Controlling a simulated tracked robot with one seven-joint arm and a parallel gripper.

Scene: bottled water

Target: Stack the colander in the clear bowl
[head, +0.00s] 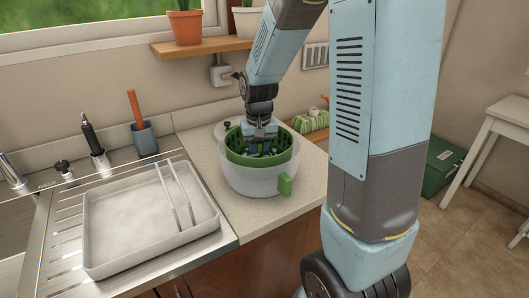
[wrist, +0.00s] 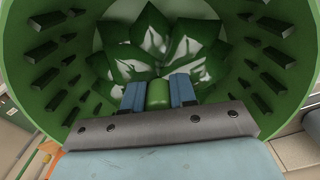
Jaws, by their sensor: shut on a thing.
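The green slotted colander (head: 237,150) sits within the clear bowl (head: 250,183), its rim standing above the bowl's rim in the head view. My gripper (head: 262,148) reaches down inside the colander. In the wrist view, my gripper (wrist: 159,94) has its two blue fingers shut on a green post at the colander's middle. The slotted wall of the colander (wrist: 55,60) surrounds it. Whether the colander rests on the bowl's bottom is hidden.
The bowl stands on a pale counter (head: 262,220). A white tray (head: 120,235) with a metal rack lies to the left, beside the sink (head: 15,210). A grey cup with an orange-handled tool (head: 144,138) stands behind the tray. A shelf with potted plants (head: 186,25) is above.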

